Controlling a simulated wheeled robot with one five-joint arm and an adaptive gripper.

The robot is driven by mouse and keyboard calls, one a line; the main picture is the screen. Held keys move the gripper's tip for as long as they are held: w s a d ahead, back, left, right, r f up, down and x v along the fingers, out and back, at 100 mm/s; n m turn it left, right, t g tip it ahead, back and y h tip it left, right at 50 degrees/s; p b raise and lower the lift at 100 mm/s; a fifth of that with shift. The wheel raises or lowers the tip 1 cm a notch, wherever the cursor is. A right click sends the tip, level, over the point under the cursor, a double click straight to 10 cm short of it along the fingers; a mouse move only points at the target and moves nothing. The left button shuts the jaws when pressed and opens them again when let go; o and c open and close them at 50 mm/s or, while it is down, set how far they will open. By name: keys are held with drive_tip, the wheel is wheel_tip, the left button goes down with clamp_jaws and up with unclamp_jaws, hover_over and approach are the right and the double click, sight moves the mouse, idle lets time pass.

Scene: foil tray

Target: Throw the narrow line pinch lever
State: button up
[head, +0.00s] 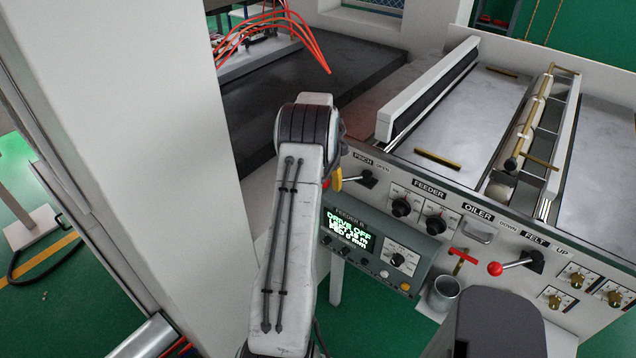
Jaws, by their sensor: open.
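The pinch lever (355,178) is on the front panel, beside the "PINCH" and "OPEN" labels. Its dark mount is on the right and its rod points left. A bit of red at its left end shows past my arm; the rest is hidden. My gripper (337,181) is at that left end, mostly hidden behind my arm's upper joint. Only a yellow finger part shows clearly, overlapping the lever's end in the picture. The gripper is open. I cannot tell whether it touches the lever or whether the knob is between the fingers.
The feeder control box (375,250) with a green "DRIVE OFF" display sits just below the lever. The felt lever (515,265) with a red knob is farther right, near a metal cup (443,293). A white column (130,130) stands close on the left.

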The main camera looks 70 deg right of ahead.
drive_tip(key=shift+d+f, duration=0.1)
drive_tip(key=shift+f, duration=0.35)
clamp_jaws()
idle(0.5)
